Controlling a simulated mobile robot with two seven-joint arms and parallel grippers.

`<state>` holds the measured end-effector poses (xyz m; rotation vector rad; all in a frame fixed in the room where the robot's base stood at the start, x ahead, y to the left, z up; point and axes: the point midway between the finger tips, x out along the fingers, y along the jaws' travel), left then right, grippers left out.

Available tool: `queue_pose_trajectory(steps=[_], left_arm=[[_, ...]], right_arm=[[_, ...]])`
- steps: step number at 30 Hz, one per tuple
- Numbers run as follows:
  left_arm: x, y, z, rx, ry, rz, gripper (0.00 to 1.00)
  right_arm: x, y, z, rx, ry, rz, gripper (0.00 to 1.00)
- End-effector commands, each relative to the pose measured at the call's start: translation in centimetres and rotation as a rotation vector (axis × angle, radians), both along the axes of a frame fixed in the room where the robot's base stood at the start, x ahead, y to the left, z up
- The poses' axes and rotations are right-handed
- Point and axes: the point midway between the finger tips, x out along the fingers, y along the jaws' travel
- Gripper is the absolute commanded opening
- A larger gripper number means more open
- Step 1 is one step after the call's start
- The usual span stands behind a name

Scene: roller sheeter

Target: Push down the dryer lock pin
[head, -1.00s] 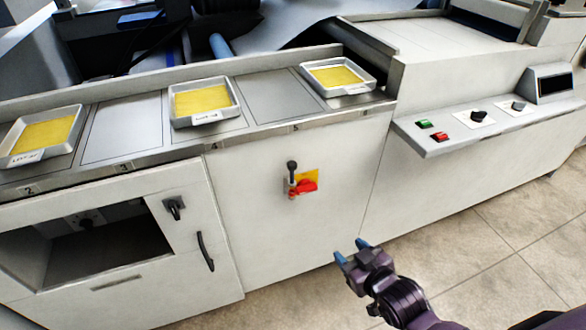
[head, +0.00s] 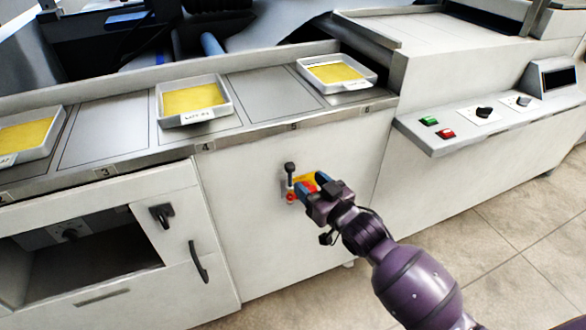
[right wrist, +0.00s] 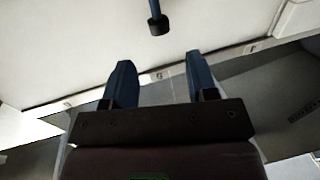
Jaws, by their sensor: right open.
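The lock pin (head: 290,168), upright with a black knob on top, stands on the front of the white cabinet, beside a red and yellow switch (head: 311,179). In the right wrist view the pin's dark knob (right wrist: 158,26) shows beyond the fingertips, roughly centred between them. My right gripper (head: 310,185) is open and empty, with blue fingers just right of the pin and partly covering the switch. Its two fingers (right wrist: 160,62) are apart in the right wrist view. I cannot tell whether a finger touches the pin. My left gripper is not in view.
Trays with yellow sheets (head: 194,100) sit on the numbered metal counter (head: 264,95) above. A cabinet with an open recess (head: 90,255) and a black handle (head: 199,262) is at left. A ledge with green and red buttons (head: 447,133) juts out at right.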

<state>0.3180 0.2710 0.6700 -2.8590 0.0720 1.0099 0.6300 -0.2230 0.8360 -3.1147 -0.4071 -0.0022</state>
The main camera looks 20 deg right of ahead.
Motion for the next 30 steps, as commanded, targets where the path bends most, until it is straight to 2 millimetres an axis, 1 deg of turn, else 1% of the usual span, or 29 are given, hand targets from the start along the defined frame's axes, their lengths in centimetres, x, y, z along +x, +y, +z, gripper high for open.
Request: queue_pose_trajectory(steps=[1, 6, 13, 18, 27, 28, 30], left_arm=[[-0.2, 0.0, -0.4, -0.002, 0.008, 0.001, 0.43], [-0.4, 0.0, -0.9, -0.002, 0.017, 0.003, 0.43], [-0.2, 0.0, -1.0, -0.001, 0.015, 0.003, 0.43], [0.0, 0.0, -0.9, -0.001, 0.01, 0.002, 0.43], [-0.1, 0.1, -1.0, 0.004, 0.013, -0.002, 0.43], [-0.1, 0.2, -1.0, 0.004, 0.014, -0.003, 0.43], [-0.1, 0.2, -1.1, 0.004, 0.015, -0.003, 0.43]], right_arm=[[0.8, 0.2, -0.3, 0.0, 0.003, 0.0, 0.53], [3.3, 0.9, -0.3, 0.0, 0.002, 0.001, 0.53], [5.8, 1.6, -0.3, -0.001, 0.004, 0.0, 0.53], [6.6, 1.8, -0.1, -0.001, 0.002, 0.0, 0.53], [6.8, 1.8, -0.1, -0.001, 0.002, 0.0, 0.53], [6.8, 1.8, -0.1, -0.001, 0.002, 0.0, 0.51], [6.8, 1.8, -0.1, -0.001, 0.002, 0.0, 0.4]])
